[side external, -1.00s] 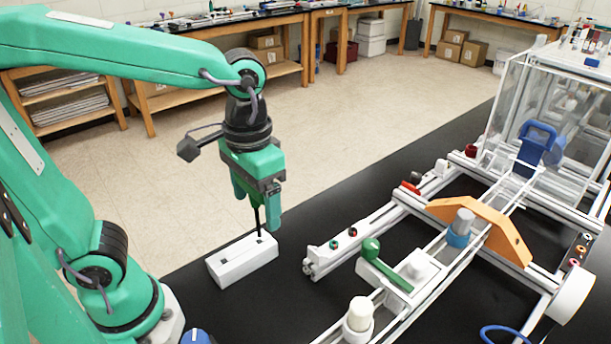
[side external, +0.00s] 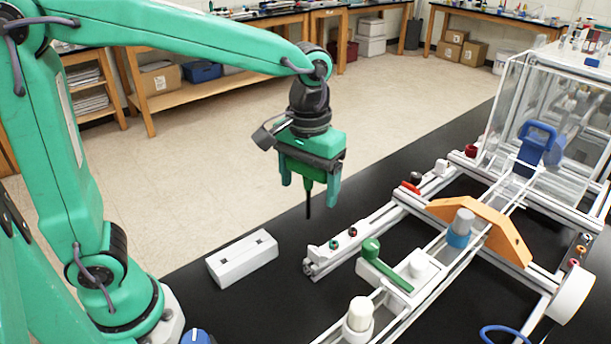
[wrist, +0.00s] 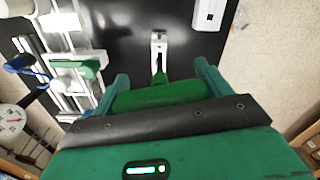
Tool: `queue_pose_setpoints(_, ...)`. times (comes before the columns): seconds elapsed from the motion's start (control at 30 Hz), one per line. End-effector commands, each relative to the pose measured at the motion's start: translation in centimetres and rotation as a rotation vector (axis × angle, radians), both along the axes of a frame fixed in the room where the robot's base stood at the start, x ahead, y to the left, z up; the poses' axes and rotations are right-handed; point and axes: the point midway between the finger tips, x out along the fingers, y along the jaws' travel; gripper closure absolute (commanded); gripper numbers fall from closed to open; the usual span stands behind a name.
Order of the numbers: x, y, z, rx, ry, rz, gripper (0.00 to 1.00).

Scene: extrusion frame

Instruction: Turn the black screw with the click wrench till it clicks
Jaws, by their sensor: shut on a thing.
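My gripper (side external: 309,186) is shut on the click wrench, whose green body (side external: 302,167) sits between the fingers. Its dark shaft (side external: 308,200) points down, with its tip in free air above and left of the near rail end. In the wrist view the green wrench body (wrist: 158,94) spans between the fingers, and its lower part lies over the white rail end. Two small dark-centred screws (side external: 333,245) (side external: 352,232) sit on the white block at that rail end. I cannot tell for sure which is the black screw. The wrench tip touches neither.
The white block with two dark holes (side external: 232,265) lies on the black table, left of the frame. A green lever (side external: 385,268), an orange bridge (side external: 485,228) and a clear box (side external: 505,95) stand on or by the frame at right. Bare table lies between block and frame.

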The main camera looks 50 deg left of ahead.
Motion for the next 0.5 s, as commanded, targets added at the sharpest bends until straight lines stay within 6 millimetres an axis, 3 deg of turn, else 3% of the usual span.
queue_pose_setpoints(0.5, 9.7, -0.4, -3.5, 0.000, 0.002, 0.241, 0.55)
